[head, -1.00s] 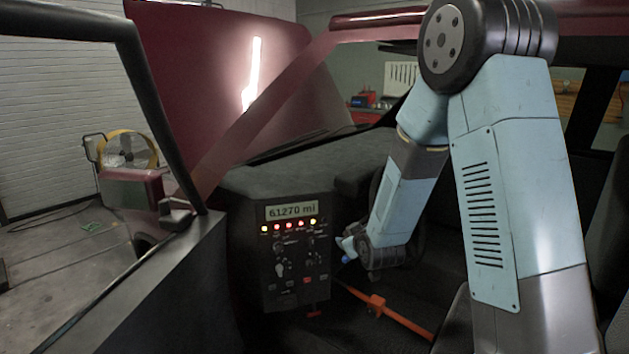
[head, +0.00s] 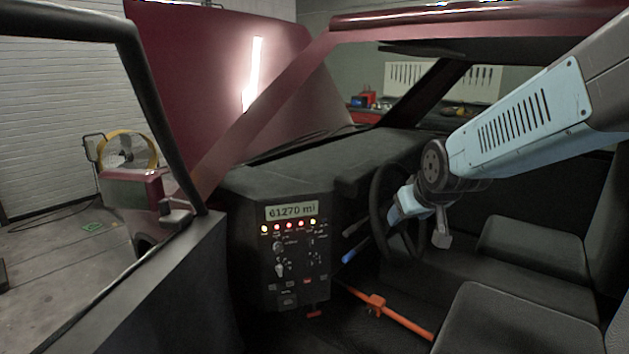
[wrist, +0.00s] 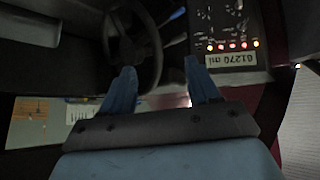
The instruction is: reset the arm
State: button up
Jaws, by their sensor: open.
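My arm (head: 525,110) reaches in from the upper right of the head view, over the seats. It ends in front of the steering wheel (head: 380,205), where its folded links overlap and the fingertips are hard to make out. In the wrist view, which is upside down, my gripper (wrist: 160,75) shows two blue fingers spread apart with nothing between them. Beyond the fingers are the steering wheel (wrist: 133,45) and the control panel (wrist: 222,25). The fingers appear clear of both.
The control panel (head: 290,255) has a lit mileage display and several lamps. A blue-tipped lever (head: 350,256) and an orange bar (head: 375,303) are below the wheel. Black seats (head: 500,320) fill the lower right. The door frame (head: 165,110) stands at the left.

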jog(key=s+d+r+m+g, duration=0.1)
jog(key=s+r, duration=0.1)
jog(key=s, duration=0.7)
jog(key=s+d+r+m+g, duration=0.1)
jog(key=s+d+r+g, duration=0.1)
jog(key=s, duration=0.7)
jog(key=shift+d+r+m+h, duration=0.15)
jog(key=shift+d+m+h, duration=0.05)
jog(key=shift+m+h, duration=0.1)
